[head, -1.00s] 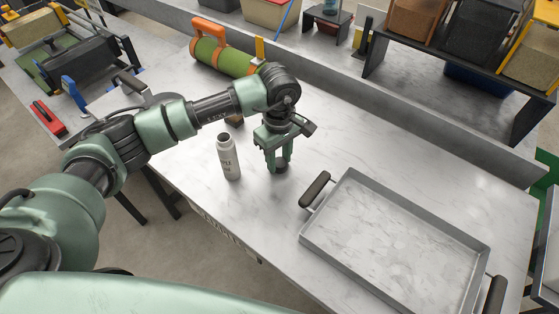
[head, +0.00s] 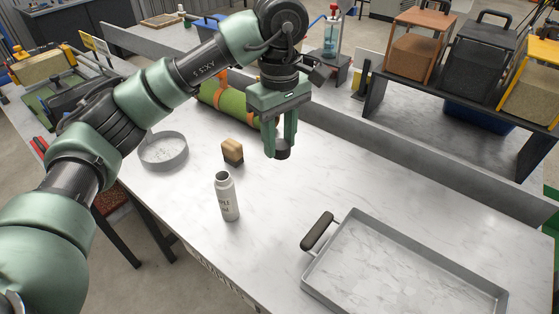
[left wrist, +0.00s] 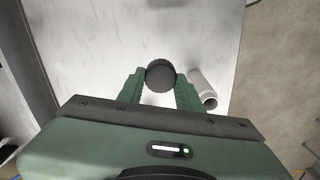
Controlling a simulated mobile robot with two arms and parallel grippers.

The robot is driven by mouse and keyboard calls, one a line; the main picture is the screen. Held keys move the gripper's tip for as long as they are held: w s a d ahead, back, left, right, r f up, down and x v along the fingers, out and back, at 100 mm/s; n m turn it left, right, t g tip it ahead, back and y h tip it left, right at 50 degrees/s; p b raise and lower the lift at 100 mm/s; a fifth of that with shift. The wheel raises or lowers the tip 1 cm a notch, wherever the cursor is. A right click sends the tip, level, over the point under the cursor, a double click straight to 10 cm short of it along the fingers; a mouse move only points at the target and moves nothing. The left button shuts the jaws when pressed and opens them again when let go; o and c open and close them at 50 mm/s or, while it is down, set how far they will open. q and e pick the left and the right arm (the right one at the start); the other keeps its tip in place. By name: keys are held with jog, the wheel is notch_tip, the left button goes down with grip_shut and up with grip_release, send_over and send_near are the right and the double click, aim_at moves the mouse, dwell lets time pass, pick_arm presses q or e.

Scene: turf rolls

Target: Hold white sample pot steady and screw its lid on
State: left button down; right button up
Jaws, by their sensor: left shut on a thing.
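The white sample pot (head: 227,197) stands upright and open-topped on the table, with dark lettering on its side. It also shows in the left wrist view (left wrist: 202,88), to the right of the fingers. My left gripper (head: 281,150) is shut on the dark round lid (head: 282,154) and holds it above the table. In the head view the lid is to the right of the pot and apart from it. The lid (left wrist: 160,76) sits between the fingertips in the left wrist view. Nothing grips the pot. My right gripper is not in view.
A metal tray with dark handles (head: 318,268) lies at the front right. A round shallow dish (head: 163,152) and a wooden-backed brush (head: 232,151) are left of and behind the pot. A green roll (head: 212,97) lies near the back ledge. The table's middle right is clear.

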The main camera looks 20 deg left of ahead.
pick_arm(q)
jog(key=shift+r, duration=0.6)
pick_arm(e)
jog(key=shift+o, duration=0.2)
